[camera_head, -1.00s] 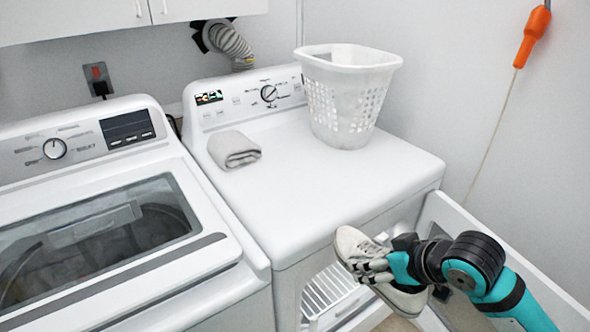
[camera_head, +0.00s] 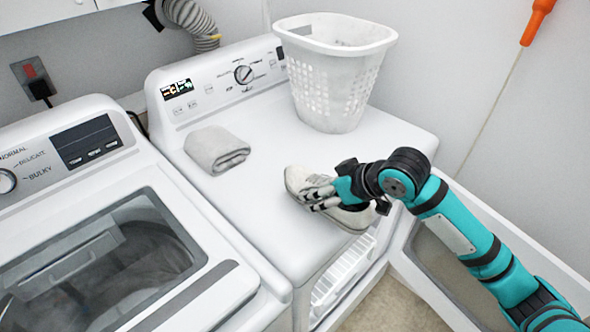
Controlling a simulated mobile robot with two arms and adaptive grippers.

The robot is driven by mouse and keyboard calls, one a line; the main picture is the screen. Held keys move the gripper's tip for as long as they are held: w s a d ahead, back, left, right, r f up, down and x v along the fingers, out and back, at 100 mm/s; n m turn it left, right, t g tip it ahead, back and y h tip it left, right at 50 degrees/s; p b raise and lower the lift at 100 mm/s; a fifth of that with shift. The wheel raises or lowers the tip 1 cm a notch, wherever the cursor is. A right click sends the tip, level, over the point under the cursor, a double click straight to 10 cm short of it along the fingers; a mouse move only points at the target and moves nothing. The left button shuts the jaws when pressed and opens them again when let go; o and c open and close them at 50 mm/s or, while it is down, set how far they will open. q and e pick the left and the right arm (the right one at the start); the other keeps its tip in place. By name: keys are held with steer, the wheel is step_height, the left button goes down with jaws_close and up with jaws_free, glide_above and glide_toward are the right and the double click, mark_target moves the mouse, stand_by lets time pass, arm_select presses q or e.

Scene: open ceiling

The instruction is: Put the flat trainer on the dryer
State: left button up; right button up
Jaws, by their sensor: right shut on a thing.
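The trainer (camera_head: 298,180) is white and grey and lies low and flat. My right gripper (camera_head: 325,192) is shut on it, coming in from the right. The trainer shows over the front part of the dryer's top. I cannot tell whether its sole touches the top. The dryer (camera_head: 262,222) is the white machine in the middle, with a dial on its back panel and its front door open. My left gripper is not in view.
A white laundry basket (camera_head: 335,95) stands at the back right of the dryer top. A folded grey cloth (camera_head: 217,149) lies at its left. A washer (camera_head: 215,290) with a glass lid stands to the left. The open dryer door (camera_head: 440,260) is at lower right.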

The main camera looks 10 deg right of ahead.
mark_target(299, 170)
steer(key=w+a, duration=0.1)
steer(key=w, duration=0.2)
steer(key=w+a+p, duration=0.1)
steer(key=w, duration=0.3)
steer(key=w+a+f+p, duration=0.1)
steer(key=w, duration=0.3)
steer(key=shift+w, duration=0.4)
step_height(299, 170, down, 3)
steer(key=shift+r+p, duration=0.1)
steer(key=shift+p, duration=0.5)
steer(key=shift+f, duration=0.4)
steer(key=shift+f, duration=0.15)
steer(key=o, duration=1.5)
steer(key=shift+c, duration=0.2)
steer(key=shift+d+r, duration=0.1)
steer(key=shift+r, duration=0.1)
steer(key=b+v, duration=0.1)
steer(key=v, duration=1.1)
steer(key=shift+b, duration=0.3)
